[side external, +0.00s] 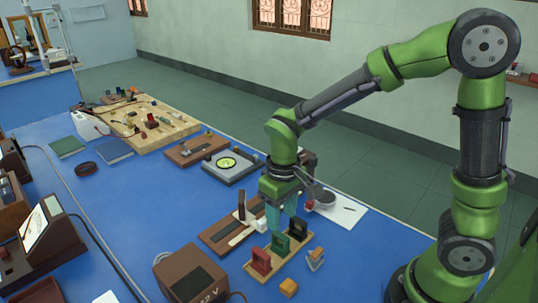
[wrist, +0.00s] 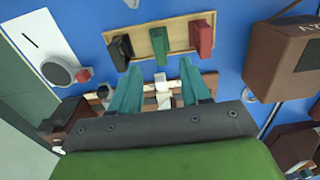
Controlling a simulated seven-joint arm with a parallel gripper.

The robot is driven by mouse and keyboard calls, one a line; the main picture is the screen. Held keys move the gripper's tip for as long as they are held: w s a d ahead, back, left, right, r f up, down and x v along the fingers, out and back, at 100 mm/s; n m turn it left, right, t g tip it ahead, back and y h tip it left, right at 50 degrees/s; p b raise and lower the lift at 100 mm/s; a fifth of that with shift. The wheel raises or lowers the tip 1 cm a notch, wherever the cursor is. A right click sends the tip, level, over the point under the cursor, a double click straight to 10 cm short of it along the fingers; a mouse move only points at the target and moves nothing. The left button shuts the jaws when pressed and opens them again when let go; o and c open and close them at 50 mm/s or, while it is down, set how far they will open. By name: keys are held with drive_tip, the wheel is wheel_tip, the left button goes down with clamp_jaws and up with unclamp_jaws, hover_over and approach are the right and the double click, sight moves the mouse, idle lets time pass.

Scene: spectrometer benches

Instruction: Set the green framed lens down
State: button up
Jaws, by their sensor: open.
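The green framed lens (side external: 280,243) stands upright in the middle of a light wooden holder (side external: 284,262), between a red framed lens (side external: 261,259) and a black framed lens (side external: 298,231). In the wrist view the green lens (wrist: 158,44) shows just beyond my fingertips, midway across the holder (wrist: 176,38), with the black lens (wrist: 121,50) to its left and the red lens (wrist: 202,36) to its right. My gripper (wrist: 160,66) has its teal fingers spread wide with nothing between their tips. In the side view my gripper (side external: 279,228) is above and just behind the holder.
A brown power supply box (side external: 187,278) stands left of the holder, and a small yellow block (side external: 288,287) lies in front of it. A dark wooden bench (side external: 222,235) lies behind. A white sheet (side external: 345,209) with a grey round item is to the right.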

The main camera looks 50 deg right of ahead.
sight(282, 235)
drive_tip(key=s+d+r+m+t+y, duration=0.1)
drive_tip(key=s+d+r+m+t, duration=0.1)
drive_tip(key=r, duration=0.5)
drive_tip(key=s+d+r+m+t+y, duration=0.1)
drive_tip(key=s+d+r+m+t, duration=0.1)
drive_tip(key=s+r+t, duration=0.3)
drive_tip(key=shift+s+d+r, duration=0.55)
drive_tip(key=shift+s+r, duration=0.4)
